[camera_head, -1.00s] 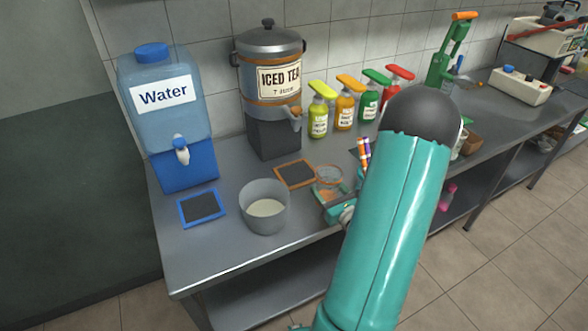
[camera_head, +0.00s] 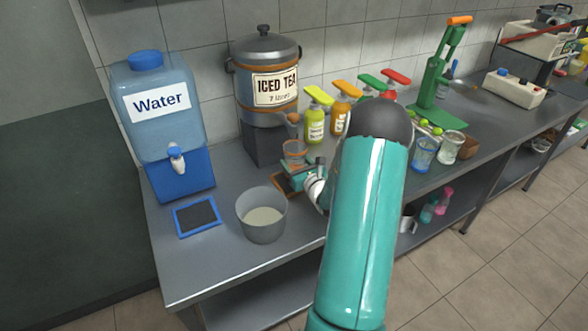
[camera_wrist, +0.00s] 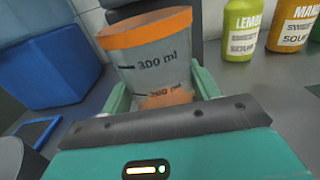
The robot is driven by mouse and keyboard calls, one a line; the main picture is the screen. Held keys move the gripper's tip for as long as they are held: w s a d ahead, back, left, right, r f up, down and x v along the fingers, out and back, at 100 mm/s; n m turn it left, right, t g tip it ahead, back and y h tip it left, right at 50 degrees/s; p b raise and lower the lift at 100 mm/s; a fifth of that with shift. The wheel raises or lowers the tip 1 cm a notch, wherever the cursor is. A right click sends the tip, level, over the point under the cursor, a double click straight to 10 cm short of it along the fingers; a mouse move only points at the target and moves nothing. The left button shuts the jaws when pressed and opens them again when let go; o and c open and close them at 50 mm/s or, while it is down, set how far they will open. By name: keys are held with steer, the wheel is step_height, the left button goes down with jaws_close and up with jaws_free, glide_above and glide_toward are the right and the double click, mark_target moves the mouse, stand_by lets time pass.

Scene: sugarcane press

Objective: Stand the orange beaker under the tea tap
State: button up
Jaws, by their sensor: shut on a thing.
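The orange beaker, clear with an orange rim and volume marks, is held upright or nearly so in my gripper (camera_wrist: 155,100). The beaker (camera_wrist: 150,55) fills the middle of the wrist view, with a green finger on each side. In the head view the beaker (camera_head: 294,151) is just in front of the iced tea urn (camera_head: 265,70), close below its tap (camera_head: 293,118). The orange-edged mat (camera_head: 283,185) under that area is partly hidden by my gripper (camera_head: 294,165). I cannot tell whether the beaker's base touches it.
A grey pot (camera_head: 262,222) with pale liquid stands left of my gripper. A blue water dispenser (camera_head: 165,120) with a blue-edged mat (camera_head: 197,217) is at the left. Syrup pump bottles (camera_head: 314,122) stand to the right along the wall.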

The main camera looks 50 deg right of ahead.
mark_target(294, 168)
steer(key=shift+w+d+f, duration=0.15)
steer(key=shift+w+d, duration=0.1)
steer(key=shift+w, duration=0.3)
steer(key=shift+f, duration=1.6)
steer(key=shift+f, duration=0.15)
steer(key=o, duration=1.2)
steer(key=shift+c, duration=0.2)
steer(key=shift+r, duration=0.2)
steer(key=v, duration=1.2)
